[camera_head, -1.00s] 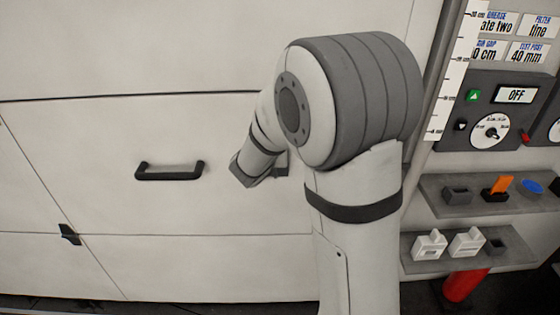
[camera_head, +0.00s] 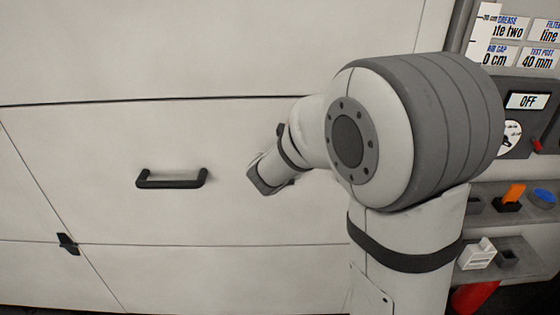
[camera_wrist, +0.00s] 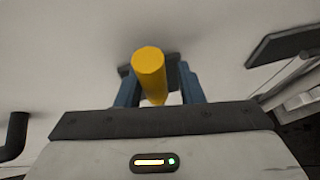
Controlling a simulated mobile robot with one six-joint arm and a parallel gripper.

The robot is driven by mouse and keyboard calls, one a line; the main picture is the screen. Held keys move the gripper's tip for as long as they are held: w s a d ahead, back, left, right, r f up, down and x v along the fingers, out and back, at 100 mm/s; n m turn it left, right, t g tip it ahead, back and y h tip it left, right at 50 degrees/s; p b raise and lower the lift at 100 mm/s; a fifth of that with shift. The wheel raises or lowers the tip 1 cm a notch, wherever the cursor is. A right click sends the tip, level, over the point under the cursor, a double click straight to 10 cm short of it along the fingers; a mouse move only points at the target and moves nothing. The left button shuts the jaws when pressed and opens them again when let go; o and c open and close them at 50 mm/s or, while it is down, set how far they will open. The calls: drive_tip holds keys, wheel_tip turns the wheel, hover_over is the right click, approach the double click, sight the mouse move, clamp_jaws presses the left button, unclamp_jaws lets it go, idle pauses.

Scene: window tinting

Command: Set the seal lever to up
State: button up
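In the wrist view a yellow round bar (camera_wrist: 149,72), which looks like the seal lever's handle, juts out from a dark plate on the pale panel. The two blue fingers of my gripper (camera_wrist: 160,84) stand apart on either side of it. A gap shows between the bar and the right finger, so my gripper is open around the bar. In the head view my gripper (camera_head: 268,180) is by the pale panel, right of a black handle (camera_head: 171,181). My arm hides the lever there, and its up or down setting cannot be read.
The black handle also shows at the left of the wrist view (camera_wrist: 14,137). A small black latch (camera_head: 68,243) sits low on the panel. Right of my arm are a control panel reading OFF (camera_head: 527,101) and shelves (camera_head: 528,200) with small parts.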

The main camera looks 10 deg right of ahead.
drive_tip(key=shift+o, duration=0.7)
drive_tip(key=shift+a, duration=0.15)
drive_tip(key=shift+r, duration=0.1)
drive_tip(key=shift+s+a+r, duration=0.15)
drive_tip(key=v, duration=0.7)
drive_tip(key=shift+s+p, duration=0.2)
drive_tip(key=shift+p, duration=0.1)
